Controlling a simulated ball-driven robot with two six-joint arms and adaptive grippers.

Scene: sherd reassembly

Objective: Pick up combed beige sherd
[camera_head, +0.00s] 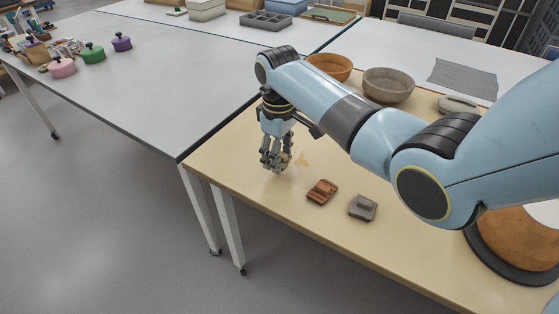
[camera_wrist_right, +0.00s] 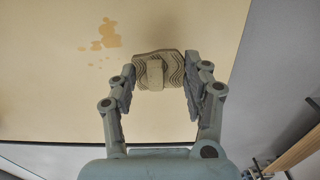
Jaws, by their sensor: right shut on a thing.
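The combed beige sherd (camera_wrist_right: 148,71) shows in the right wrist view, with wavy combed lines and a paler raised bar across its middle. My right gripper (camera_wrist_right: 158,88) is shut on it, one finger at each side edge. In the head view my right gripper (camera_head: 275,163) points down over the near left part of the beige table, and its fingers mostly hide the sherd. Whether the sherd touches the table I cannot tell. My left gripper is not in view.
On the beige table (camera_head: 300,222) lie a reddish-brown sherd (camera_head: 322,192) and a grey sherd (camera_head: 362,208). An orange bowl (camera_head: 333,68), a grey-brown bowl (camera_head: 388,86) and a grey cloth (camera_head: 463,80) are farther back. Pale stains (camera_wrist_right: 108,34) mark the tabletop.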

